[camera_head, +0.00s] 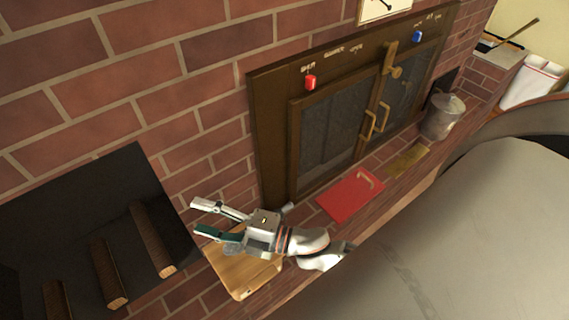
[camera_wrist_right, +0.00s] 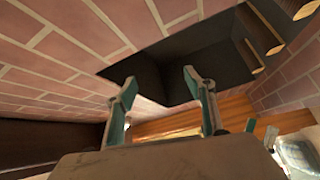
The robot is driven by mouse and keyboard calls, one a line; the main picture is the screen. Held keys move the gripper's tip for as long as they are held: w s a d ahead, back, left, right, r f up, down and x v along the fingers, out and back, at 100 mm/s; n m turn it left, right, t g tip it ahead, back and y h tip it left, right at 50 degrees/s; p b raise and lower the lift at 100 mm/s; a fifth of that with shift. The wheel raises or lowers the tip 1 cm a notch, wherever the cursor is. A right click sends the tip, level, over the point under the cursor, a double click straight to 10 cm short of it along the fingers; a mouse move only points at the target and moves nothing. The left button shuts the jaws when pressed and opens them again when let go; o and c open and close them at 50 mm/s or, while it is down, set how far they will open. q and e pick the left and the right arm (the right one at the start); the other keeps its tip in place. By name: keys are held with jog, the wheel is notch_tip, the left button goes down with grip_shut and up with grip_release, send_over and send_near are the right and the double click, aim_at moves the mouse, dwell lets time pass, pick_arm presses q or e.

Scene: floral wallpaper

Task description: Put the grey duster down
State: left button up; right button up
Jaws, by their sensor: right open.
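My right gripper (camera_head: 196,216) is open, its two fingers spread and pointing left, above a light wooden board on the brick ledge. In the right wrist view the fingers (camera_wrist_right: 160,80) stand apart with nothing between them. I cannot make out a grey duster in either view. It may be hidden behind my gripper or out of view.
The wooden board (camera_head: 238,280) lies on the ledge. A red board (camera_head: 350,196) and a metal canister (camera_head: 442,117) are further right, before closed brown doors (camera_head: 330,130). A dark recess (camera_head: 85,220) with several logs (camera_head: 152,240) is at left.

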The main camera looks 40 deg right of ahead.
pick_arm(q)
jog(key=shift+s+d+f, duration=0.1)
jog(key=shift+s+f, duration=0.15)
jog(key=shift+s, duration=0.3)
pick_arm(e)
jog(key=s+d+f+m+g+h, duration=0.2)
jog(key=s+d+f+m+h, duration=0.2)
jog(key=f+m, duration=0.5)
jog(key=s+d+f+m+g+h, duration=0.1)
jog(key=s+d+f+m+h, duration=0.4)
jog(key=s+d+f+m, duration=0.4)
jog(key=shift+m+g+h, duration=0.3)
jog(key=shift+g, duration=0.1)
pick_arm(q)
jog(key=shift+w, duration=0.1)
pick_arm(e)
jog(key=shift+f, duration=0.1)
pick_arm(q)
jog(key=shift+d+r+p, duration=0.2)
jog(key=shift+r+p, duration=0.65)
jog(key=shift+p, duration=0.15)
jog(key=shift+d+r+p, duration=0.15)
jog(key=shift+r+p, duration=0.65)
jog(key=shift+p, duration=0.2)
pick_arm(e)
jog(key=shift+s+a+r, duration=0.15)
jog(key=shift+a+r, duration=0.05)
jog(key=shift+r, duration=0.45)
jog(key=shift+s+a+r, duration=0.15)
jog(key=shift+r, duration=0.5)
